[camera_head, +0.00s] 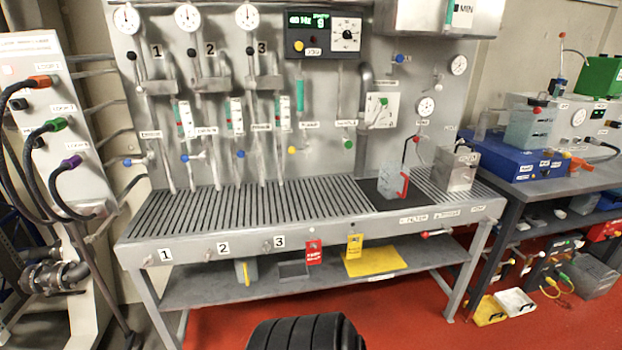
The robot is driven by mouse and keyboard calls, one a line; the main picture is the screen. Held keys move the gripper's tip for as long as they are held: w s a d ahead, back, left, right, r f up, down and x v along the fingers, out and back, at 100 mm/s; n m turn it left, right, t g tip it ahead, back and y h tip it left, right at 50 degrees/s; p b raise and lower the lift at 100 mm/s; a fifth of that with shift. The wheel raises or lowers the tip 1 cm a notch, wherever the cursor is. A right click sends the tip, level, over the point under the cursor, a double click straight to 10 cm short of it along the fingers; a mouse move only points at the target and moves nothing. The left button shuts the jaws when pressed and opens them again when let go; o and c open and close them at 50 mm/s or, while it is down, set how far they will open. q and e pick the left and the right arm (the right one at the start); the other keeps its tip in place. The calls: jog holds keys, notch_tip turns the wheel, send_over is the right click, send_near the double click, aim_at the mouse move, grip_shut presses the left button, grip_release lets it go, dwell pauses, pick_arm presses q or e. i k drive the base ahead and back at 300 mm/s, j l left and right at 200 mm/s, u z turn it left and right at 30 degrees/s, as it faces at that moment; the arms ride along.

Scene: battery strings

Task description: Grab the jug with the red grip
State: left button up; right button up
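A clear jug (376,184) with a red grip (404,185) stands on a dark mat at the right part of the ribbed bench top. Its red grip faces right. A metal box stands to its right, and a thin red-tipped rod rises behind the grip. Neither of my grippers is in view.
The ribbed bench top (230,212) is clear left of the dark mat (378,204). Gauges and valves line the panel behind. The metal box (456,168) is close to the grip. A blue case (520,160) sits on the right table. A black ribbed shape shows at the bottom edge.

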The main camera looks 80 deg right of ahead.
aim_at(394, 178)
jog(key=z, duration=3.4)
